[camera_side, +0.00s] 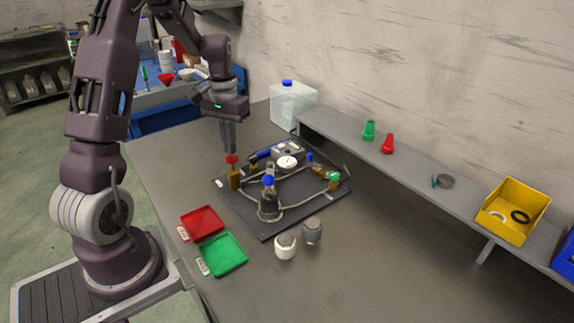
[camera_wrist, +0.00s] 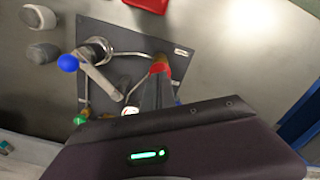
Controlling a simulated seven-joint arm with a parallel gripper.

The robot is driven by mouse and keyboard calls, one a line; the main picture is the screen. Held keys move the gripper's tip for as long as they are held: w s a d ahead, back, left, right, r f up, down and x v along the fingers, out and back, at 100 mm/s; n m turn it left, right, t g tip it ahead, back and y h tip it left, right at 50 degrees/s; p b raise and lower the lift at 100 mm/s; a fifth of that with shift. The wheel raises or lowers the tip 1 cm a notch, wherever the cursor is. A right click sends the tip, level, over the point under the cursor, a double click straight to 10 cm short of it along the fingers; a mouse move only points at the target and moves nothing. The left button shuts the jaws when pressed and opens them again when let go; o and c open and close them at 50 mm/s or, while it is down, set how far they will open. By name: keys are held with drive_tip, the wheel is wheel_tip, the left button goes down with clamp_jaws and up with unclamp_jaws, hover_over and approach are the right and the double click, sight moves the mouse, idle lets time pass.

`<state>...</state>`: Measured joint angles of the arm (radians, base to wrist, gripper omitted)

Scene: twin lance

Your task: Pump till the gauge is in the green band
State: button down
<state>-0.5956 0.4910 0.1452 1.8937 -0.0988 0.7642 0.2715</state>
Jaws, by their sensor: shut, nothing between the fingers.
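The gauge (camera_side: 287,163) is a white round dial on a dark board (camera_side: 262,227); its needle and green band are too small to read. The pump (camera_side: 269,205) stands near the board's front, with a blue ball (camera_side: 268,181) on its lever; the ball also shows in the wrist view (camera_wrist: 68,62). My gripper (camera_side: 230,152) points down, shut and empty, directly over a red-topped brass fitting (camera_side: 234,178) at the board's left. The red top also shows at the fingertips in the wrist view (camera_wrist: 160,67); I cannot tell if they touch it.
A green-topped fitting (camera_side: 334,180) is on the board's right. Red (camera_side: 202,223) and green (camera_side: 222,254) trays lie in front, beside white (camera_side: 285,246) and grey (camera_side: 312,231) knob-like pieces. A shelf (camera_side: 410,165) runs along the wall. The right front table is clear.

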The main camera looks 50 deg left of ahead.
drive_tip(key=shift+f, duration=1.8)
drive_tip(key=shift+r, duration=2.3)
wheel_tip(320, 180, up, 6)
drive_tip(key=shift+f, duration=3.3)
drive_tip(key=shift+f, duration=2)
drive_tip(key=shift+r, duration=2.3)
